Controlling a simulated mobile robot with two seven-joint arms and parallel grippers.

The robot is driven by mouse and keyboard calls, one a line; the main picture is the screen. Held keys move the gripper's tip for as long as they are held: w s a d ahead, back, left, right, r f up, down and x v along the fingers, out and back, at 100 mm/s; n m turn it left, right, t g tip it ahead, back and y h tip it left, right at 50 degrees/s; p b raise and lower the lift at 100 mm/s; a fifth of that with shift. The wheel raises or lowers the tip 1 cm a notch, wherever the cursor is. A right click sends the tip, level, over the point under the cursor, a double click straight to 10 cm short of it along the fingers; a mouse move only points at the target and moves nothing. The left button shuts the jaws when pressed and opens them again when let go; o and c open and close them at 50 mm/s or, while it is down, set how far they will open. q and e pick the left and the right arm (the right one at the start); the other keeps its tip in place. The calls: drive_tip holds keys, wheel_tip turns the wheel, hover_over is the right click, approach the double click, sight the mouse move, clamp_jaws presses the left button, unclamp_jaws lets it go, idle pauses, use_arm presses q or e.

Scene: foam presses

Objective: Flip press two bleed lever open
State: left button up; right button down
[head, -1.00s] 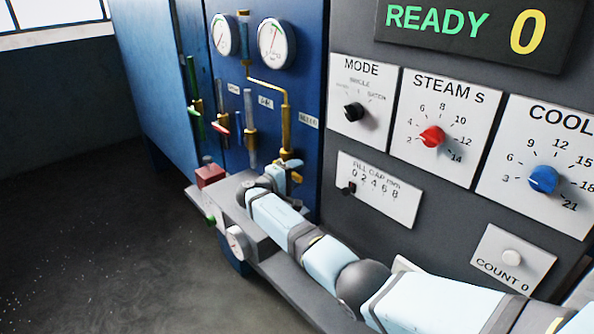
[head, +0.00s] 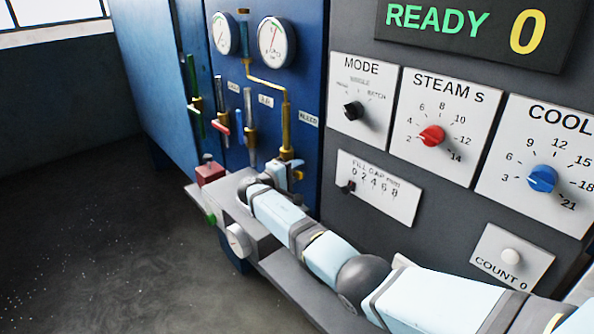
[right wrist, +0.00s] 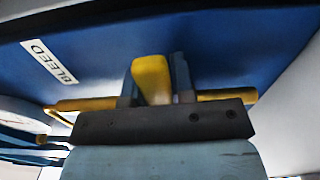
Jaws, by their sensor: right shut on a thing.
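The yellow bleed lever (right wrist: 151,80) shows in the right wrist view between the two fingers of my right gripper (right wrist: 156,82), which is shut on it. A brass pipe (right wrist: 75,105) runs sideways behind the fingers. The BLEED label (right wrist: 49,62) is on the blue panel to the left. In the head view my right gripper (head: 291,173) is at the foot of the vertical brass pipe (head: 286,125), below the BLEED label (head: 308,119). There the gripper mostly hides the lever. My left gripper is not in view.
Two round gauges (head: 276,42) and other valves with green and red handles (head: 222,130) are on the blue panel. A red block (head: 209,172) sits on the grey ledge below. The grey control panel (head: 345,215) with knobs stands close to the right of the gripper.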

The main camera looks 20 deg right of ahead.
drive_tip(key=shift+w+r+n+p, duration=0.1)
drive_tip(key=shift+r+n+p, duration=0.35)
drive_tip(key=shift+r+n, duration=0.45)
drive_tip(key=shift+w+a+r+n, duration=0.1)
drive_tip(key=shift+r+n, duration=0.15)
drive_tip(key=shift+n, duration=0.55)
drive_tip(key=shift+w+a+r+n+p, duration=0.1)
drive_tip(key=shift+w+r+n+p, duration=0.25)
drive_tip(key=shift+n, duration=0.35)
drive_tip(key=shift+w+a+r+n+p, duration=0.1)
drive_tip(key=shift+r+n+p, duration=0.1)
drive_tip(key=shift+r+n, duration=0.35)
drive_tip(key=shift+f+n, duration=0.15)
drive_tip(key=shift+n, duration=0.1)
drive_tip(key=c, duration=1)
unclamp_jaws()
drive_tip(key=shift+o, duration=0.2)
drive_tip(key=b+v, duration=0.3)
drive_tip(key=v, duration=1)
drive_tip(key=shift+s+a, duration=0.15)
drive_tip(key=shift+a, duration=0.2)
